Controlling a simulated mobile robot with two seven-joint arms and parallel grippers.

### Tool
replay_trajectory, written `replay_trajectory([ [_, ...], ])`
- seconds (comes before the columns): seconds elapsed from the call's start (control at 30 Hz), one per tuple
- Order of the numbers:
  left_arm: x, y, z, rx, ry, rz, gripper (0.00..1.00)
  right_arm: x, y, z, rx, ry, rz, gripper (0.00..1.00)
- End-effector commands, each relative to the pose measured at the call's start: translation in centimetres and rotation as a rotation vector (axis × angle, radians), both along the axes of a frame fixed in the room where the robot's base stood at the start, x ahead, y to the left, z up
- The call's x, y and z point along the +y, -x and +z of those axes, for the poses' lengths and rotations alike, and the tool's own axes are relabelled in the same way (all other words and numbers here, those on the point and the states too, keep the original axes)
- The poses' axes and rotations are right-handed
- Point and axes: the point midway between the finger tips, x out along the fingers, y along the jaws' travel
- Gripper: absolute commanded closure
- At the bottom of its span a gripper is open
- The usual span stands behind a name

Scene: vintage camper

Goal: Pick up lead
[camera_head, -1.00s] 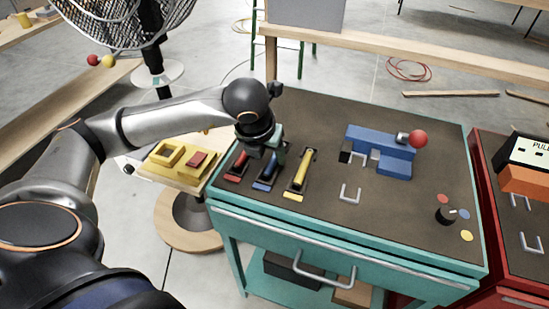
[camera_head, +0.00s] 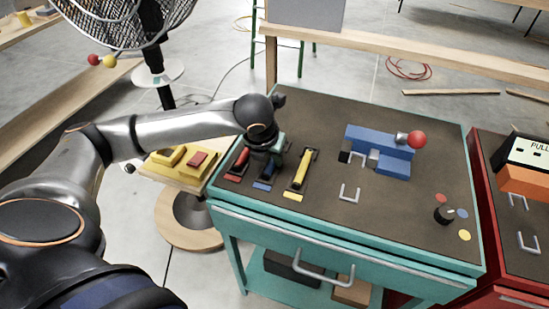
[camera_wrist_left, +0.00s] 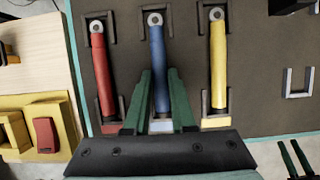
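Three leads lie side by side in black holders on the cart top: a red one (camera_wrist_left: 103,65), a blue one (camera_wrist_left: 158,62) and a yellow one (camera_wrist_left: 218,65). Each is a straight coloured bar with a metal eye at its far end. In the head view the yellow lead (camera_head: 305,167) is clear, while my left gripper (camera_head: 264,160) partly hides the blue one. In the left wrist view the green fingers of the left gripper (camera_wrist_left: 161,85) straddle the blue lead, one on each side, with narrow gaps beside it.
A blue block with a red ball (camera_head: 418,140) stands on the cart top (camera_head: 410,210). Metal staples (camera_head: 350,192) and a black knob (camera_head: 444,215) sit nearby. A yellow block (camera_head: 178,160) is left of the cart; a red cart (camera_head: 485,165) is at right.

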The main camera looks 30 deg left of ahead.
Motion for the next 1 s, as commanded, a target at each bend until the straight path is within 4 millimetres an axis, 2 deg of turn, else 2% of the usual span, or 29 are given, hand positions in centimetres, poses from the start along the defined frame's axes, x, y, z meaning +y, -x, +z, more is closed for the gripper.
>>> replay_trajectory([
  [0.03, 0.0, 0.0, 0.0, 0.000, 0.000, 0.000, 0.86, 0.0, 0.0, 0.0, 0.000, 0.000, 0.000, 0.50],
  [0.17, 0.0, 0.0, 0.0, 0.000, 0.000, 0.000, 1.00, 0.0, 0.0, 0.0, 0.000, 0.000, 0.000, 0.50],
  [0.77, 0.0, 0.0, 0.3, -0.002, 0.001, 0.001, 1.00, 0.0, 0.0, 0.0, 0.000, 0.000, 0.000, 0.50],
  [0.87, 0.0, -0.1, 1.0, -0.003, 0.001, 0.000, 1.00, 0.0, 0.0, 0.0, 0.001, 0.000, 0.000, 0.50],
  [1.0, 0.0, -0.1, 3.0, -0.005, 0.000, 0.001, 1.00, 0.0, 0.0, -0.1, 0.001, 0.000, 0.000, 0.50],
])
